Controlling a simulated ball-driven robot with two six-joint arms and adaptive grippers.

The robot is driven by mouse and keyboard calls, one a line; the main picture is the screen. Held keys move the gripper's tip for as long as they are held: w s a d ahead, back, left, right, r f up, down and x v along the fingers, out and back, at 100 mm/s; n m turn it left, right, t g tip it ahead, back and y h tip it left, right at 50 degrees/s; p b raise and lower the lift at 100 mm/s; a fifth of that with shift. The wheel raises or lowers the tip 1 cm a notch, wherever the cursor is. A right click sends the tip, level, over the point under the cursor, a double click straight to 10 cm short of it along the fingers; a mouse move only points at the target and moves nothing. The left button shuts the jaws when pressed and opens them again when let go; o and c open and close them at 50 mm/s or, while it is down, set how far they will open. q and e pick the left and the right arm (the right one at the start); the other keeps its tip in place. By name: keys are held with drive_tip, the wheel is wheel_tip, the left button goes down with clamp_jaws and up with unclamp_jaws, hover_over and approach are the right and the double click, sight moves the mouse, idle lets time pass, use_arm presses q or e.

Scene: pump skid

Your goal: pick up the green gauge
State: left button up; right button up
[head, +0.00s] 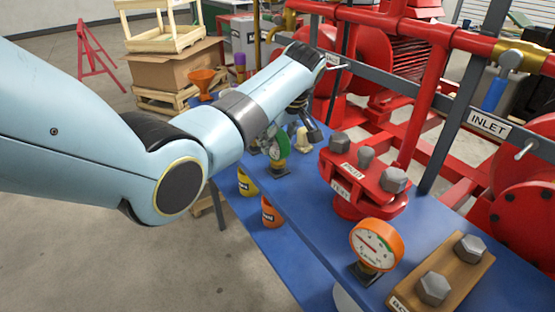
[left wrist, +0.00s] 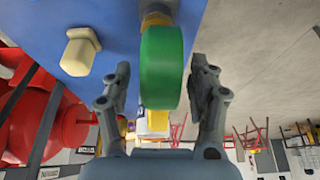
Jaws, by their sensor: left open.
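The green gauge (head: 278,147) stands upright on the blue bench, partly behind my left arm in the head view. In the left wrist view the green gauge (left wrist: 161,68) shows edge-on, with its green rim facing the camera. My left gripper (head: 303,123) is open beside the gauge in the head view. In the left wrist view, my left gripper (left wrist: 160,78) has one finger on each side of the gauge, with gaps showing between. I cannot tell how deep the gauge sits between the fingers. My right gripper is in neither view.
A cream hex-headed piece (head: 303,141) stands close beside the gauge. A red flange with bolts (head: 362,178), an orange gauge (head: 376,243) and a wooden block with hex bolts (head: 440,275) stand nearer on the blue bench (head: 322,232). Red pipework rises behind.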

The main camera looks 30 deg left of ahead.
use_arm(q)
clamp_jaws()
idle(0.4)
wheel_tip(320, 180, up, 10)
idle(0.5)
